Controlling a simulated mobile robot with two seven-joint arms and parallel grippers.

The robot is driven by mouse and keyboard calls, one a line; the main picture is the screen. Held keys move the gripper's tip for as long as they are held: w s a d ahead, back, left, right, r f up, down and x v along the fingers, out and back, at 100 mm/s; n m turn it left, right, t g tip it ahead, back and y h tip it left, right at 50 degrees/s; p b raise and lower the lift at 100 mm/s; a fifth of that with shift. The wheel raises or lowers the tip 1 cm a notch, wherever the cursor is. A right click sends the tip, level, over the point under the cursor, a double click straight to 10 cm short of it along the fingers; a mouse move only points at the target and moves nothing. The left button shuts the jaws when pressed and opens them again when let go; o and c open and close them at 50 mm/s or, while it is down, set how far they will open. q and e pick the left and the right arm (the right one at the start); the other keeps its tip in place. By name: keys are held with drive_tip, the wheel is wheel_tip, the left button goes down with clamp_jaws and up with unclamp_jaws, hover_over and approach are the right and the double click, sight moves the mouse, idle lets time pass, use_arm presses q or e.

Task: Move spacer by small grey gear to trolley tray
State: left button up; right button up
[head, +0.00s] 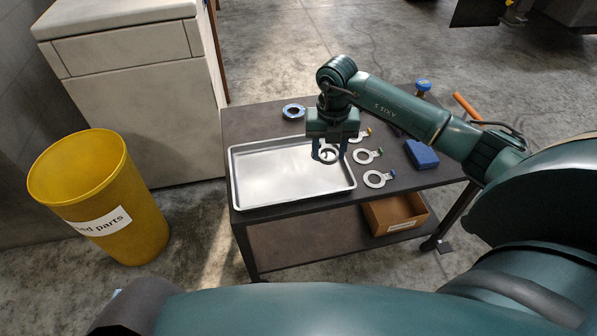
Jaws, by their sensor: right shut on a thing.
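My right gripper (328,154) comes in from the right and is over the right part of the silver metal tray (270,176) on the dark trolley. It is shut on a small grey ring, the spacer (327,156), which shows between the fingers. I cannot tell how high the ring is above the tray. The tray looks empty apart from shading. No small grey gear can be made out. My left gripper is not in view.
Several flat rings with coloured tags, one of them a ring (377,179), lie right of the tray. A yellow bin (85,195) stands left; a cardboard box (393,212) is below.

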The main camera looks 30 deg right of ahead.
sight(326, 183)
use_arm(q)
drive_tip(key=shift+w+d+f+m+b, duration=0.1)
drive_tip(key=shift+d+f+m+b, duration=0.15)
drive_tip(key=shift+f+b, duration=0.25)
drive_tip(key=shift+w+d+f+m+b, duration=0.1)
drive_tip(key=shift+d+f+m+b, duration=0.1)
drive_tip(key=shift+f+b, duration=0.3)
use_arm(e)
wheel_tip(326, 183, down, 9)
drive_tip(key=shift+s, duration=0.1)
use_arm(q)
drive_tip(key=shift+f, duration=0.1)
use_arm(e)
drive_tip(key=shift+f, duration=0.1)
drive_tip(key=o, duration=1)
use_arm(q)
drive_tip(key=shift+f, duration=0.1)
